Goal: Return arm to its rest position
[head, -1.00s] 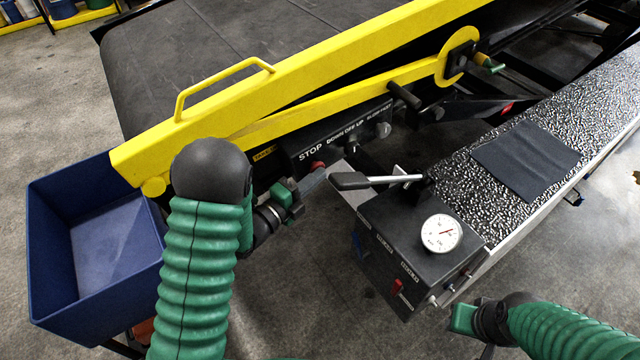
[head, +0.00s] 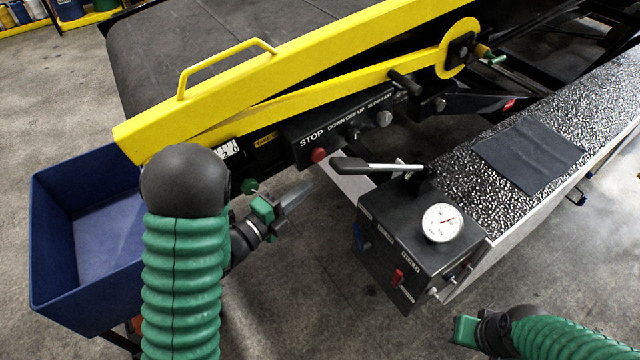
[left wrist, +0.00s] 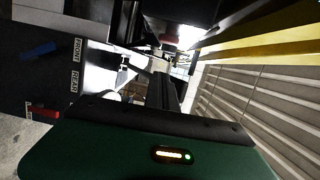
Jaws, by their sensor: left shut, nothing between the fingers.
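My left arm with its green ribbed sleeve comes in from the lower left in the head view. My left gripper (head: 292,200) is shut and empty, its grey fingertips pointing right, over the floor. It is below and left of the red stop button (head: 318,155) on the black control panel (head: 345,132), apart from it. In the left wrist view the green gripper body (left wrist: 150,150) fills the bottom. My right gripper (head: 462,330) shows at the lower right edge of the head view; its fingers are too hidden to judge.
A blue bin (head: 50,235) stands left of my left arm. The yellow belt frame (head: 250,95) runs across the back. A black box with a gauge (head: 442,222) and a lever (head: 370,166) stands right of the left gripper. Bare floor (head: 290,290) lies between.

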